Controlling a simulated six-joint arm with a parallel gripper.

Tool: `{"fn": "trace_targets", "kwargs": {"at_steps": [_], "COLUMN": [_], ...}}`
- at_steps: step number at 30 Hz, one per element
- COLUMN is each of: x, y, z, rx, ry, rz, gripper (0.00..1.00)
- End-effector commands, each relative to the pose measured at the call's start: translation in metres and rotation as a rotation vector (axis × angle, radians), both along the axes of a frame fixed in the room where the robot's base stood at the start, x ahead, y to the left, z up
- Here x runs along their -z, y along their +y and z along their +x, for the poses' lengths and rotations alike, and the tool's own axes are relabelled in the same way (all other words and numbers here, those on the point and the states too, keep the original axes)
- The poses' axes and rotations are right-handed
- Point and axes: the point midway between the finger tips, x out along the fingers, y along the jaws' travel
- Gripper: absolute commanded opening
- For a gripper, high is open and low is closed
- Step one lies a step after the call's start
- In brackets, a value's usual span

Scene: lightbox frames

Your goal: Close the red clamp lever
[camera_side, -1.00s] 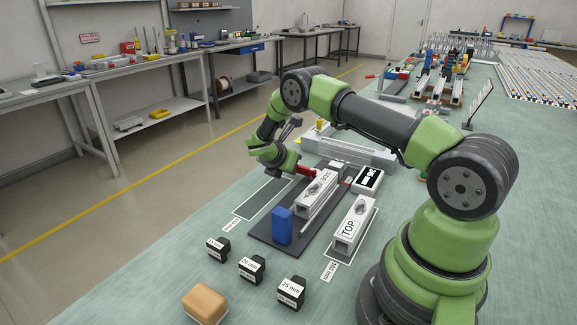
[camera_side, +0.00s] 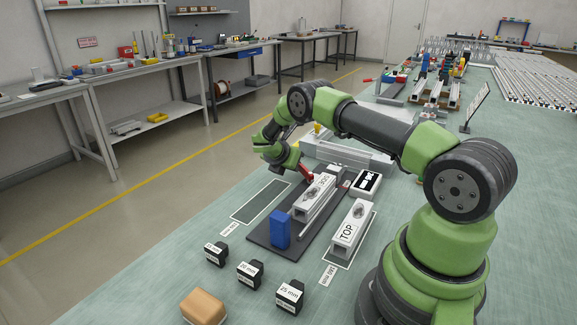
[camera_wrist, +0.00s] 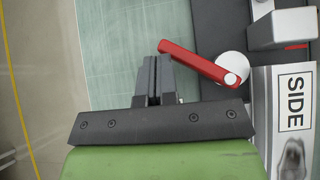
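The red clamp lever (camera_side: 306,173) sits at the far end of the dark fixture plate (camera_side: 268,232). In the wrist view the lever (camera_wrist: 200,63) runs from a round pale pivot (camera_wrist: 231,69) up and left to its free end. My gripper (camera_wrist: 157,60) has its two dark fingers together, with nothing seen between them. The fingertips are right beside the lever's free end, on its lower-left side; I cannot tell whether they touch. A pale profile marked SIDE (camera_side: 317,194) lies on the plate beside the lever; its label also shows in the wrist view (camera_wrist: 294,102).
A blue block (camera_side: 280,229) stands at the plate's near end. A profile marked TOP (camera_side: 351,231) lies to the right. Several black size blocks (camera_side: 249,274) and a tan block (camera_side: 203,306) are in front. An empty outlined dark area (camera_side: 260,201) lies left of the plate.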

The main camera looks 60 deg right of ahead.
Motion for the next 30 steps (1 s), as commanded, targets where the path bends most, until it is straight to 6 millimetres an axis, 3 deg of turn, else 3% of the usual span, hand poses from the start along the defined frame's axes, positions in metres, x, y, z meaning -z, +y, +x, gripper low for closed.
{"fn": "trace_targets", "kwargs": {"at_steps": [13,18,30], "x": [0.000,0.001,0.001], "y": [-0.026,-0.033,-0.043], "z": [-0.009,-0.013,-0.023], "rx": [0.001,0.139,0.219], "ry": [0.001,-0.003,-0.001], "rz": [0.000,0.000,0.000], "gripper": [0.00,0.00,0.00]}}
